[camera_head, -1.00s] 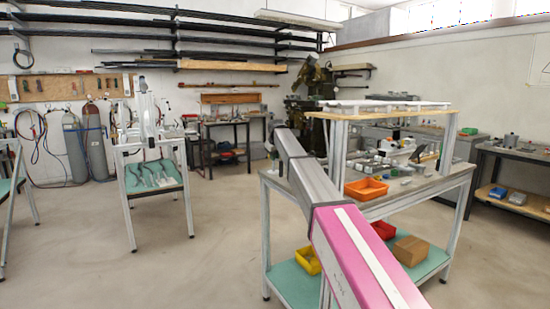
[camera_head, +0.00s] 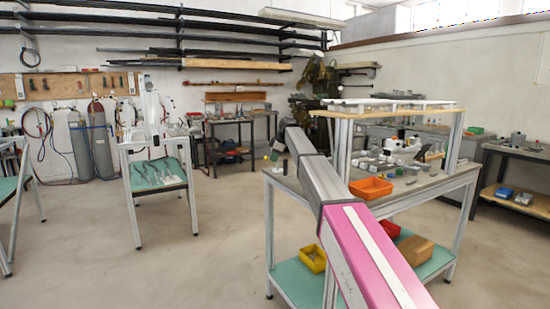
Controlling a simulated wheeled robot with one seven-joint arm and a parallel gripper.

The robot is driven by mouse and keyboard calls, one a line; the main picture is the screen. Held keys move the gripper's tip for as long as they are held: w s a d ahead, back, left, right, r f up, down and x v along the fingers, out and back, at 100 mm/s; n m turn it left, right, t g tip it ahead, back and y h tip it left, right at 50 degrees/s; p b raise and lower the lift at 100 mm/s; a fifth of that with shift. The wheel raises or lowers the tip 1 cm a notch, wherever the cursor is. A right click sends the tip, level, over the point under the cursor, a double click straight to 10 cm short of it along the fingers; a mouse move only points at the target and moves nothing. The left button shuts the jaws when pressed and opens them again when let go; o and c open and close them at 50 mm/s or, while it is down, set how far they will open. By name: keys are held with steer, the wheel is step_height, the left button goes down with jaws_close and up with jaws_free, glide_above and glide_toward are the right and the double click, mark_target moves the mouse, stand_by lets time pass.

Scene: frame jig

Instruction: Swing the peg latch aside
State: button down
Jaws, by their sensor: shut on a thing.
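My arm, pink then grey, reaches from the lower right towards the left end of the workbench (camera_head: 400,204). My gripper cannot be made out; the far end of the arm is hidden or too small to tell. A wooden board on grey posts (camera_head: 372,116) stands over the bench. It carries a white frame-like piece (camera_head: 392,101). I cannot pick out the peg latch in this view. Small dark and yellow-green shapes show by the bench's left end, too small to identify.
An orange bin (camera_head: 371,188) and small grey parts lie on the bench. A yellow bin (camera_head: 313,259) and a cardboard box (camera_head: 415,250) sit on its lower shelf. A teal-topped stand (camera_head: 157,177) is at left. The floor between stand and bench is clear.

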steer(key=n, duration=0.1)
steer(key=s+n+g, duration=0.1)
steer(key=shift+s+d+n+y, duration=0.1)
steer(key=shift+s+n+y, duration=0.05)
steer(key=shift+n+y, duration=0.2)
steer(key=shift+s+d+n+g, duration=0.25)
steer(key=shift+s+n+g, duration=0.2)
steer(key=shift+n, duration=0.55)
steer(key=shift+s+d+n+g, duration=0.2)
steer(key=shift+s+n+g, duration=0.2)
steer(key=shift+n, duration=0.55)
steer(key=c, duration=1.2)
jaws_free()
steer(key=shift+d+r, duration=0.1)
steer(key=v, duration=1)
steer(key=shift+w+r, duration=0.15)
steer(key=shift+r, duration=0.15)
